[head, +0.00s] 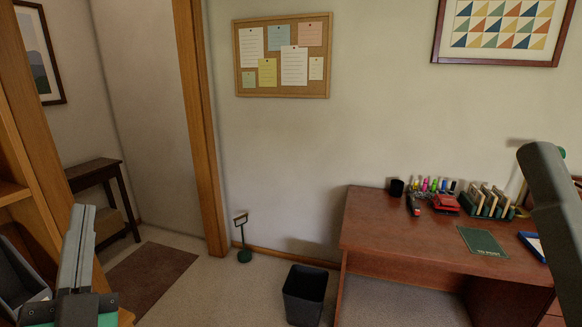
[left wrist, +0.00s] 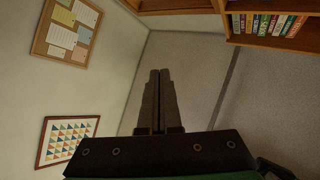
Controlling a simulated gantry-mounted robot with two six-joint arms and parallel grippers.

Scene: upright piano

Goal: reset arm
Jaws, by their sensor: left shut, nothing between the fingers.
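My left gripper (head: 83,212) is raised at the lower left of the head view, in front of the wooden shelf unit. Its two fingers are closed together and hold nothing. In the left wrist view the shut fingers (left wrist: 160,74) stand in the middle, touching nothing. A grey link of my right arm shows at the right edge of the head view; my right gripper is out of frame. No piano is seen.
A reddish-brown desk (head: 390,240) with stationery stands at the right, and a black waste bin (head: 305,294) beside it. A bookcase (left wrist: 258,38) shows in the left wrist view. Carpet lies clear around the bin. A corkboard (head: 283,56) hangs on the wall.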

